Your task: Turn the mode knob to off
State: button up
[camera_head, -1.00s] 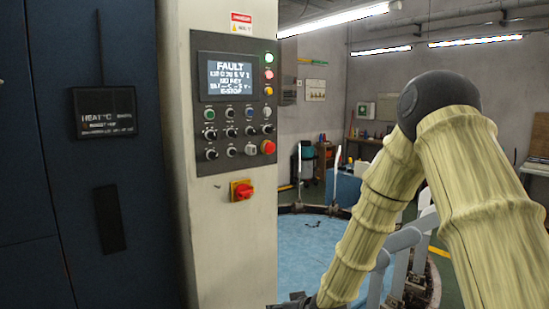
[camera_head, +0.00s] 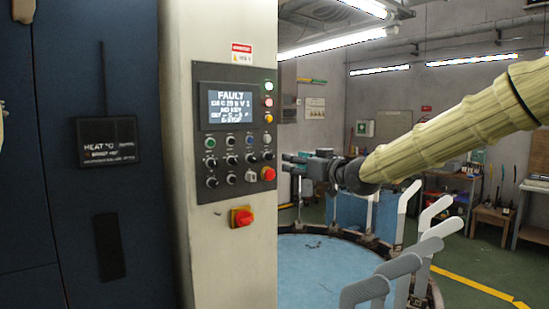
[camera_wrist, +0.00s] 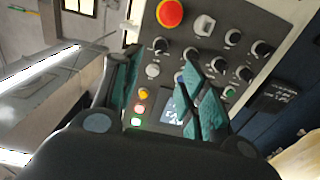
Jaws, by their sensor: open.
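The control panel (camera_head: 236,170) on the pale column carries several small black knobs (camera_head: 211,183) in rows below its screen (camera_head: 227,106). The labels are too small to read, so I cannot tell which knob is the mode knob or where it points. In the wrist view the panel shows rotated, with black knobs (camera_wrist: 263,48) at upper right. My gripper (camera_head: 290,163) is just right of the panel in the head view, apart from the knobs. In the wrist view my gripper (camera_wrist: 163,82) is open and empty, its teal-padded fingers in front of the panel, hiding part of it.
The screen reads FAULT. A red emergency-stop button (camera_head: 268,173) sits at the panel's lower right, and a red-and-yellow rotary switch (camera_head: 242,217) is below. A round blue table (camera_head: 320,265) with upright grey forms (camera_head: 400,270) stands to the right. Dark blue cabinet doors (camera_head: 70,220) are at left.

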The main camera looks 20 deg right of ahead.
aim_at(273, 157)
jog(key=shift+p+x, duration=1.75)
jog(key=shift+x, duration=3.65)
jog(key=shift+c, duration=0.3)
grip_shut()
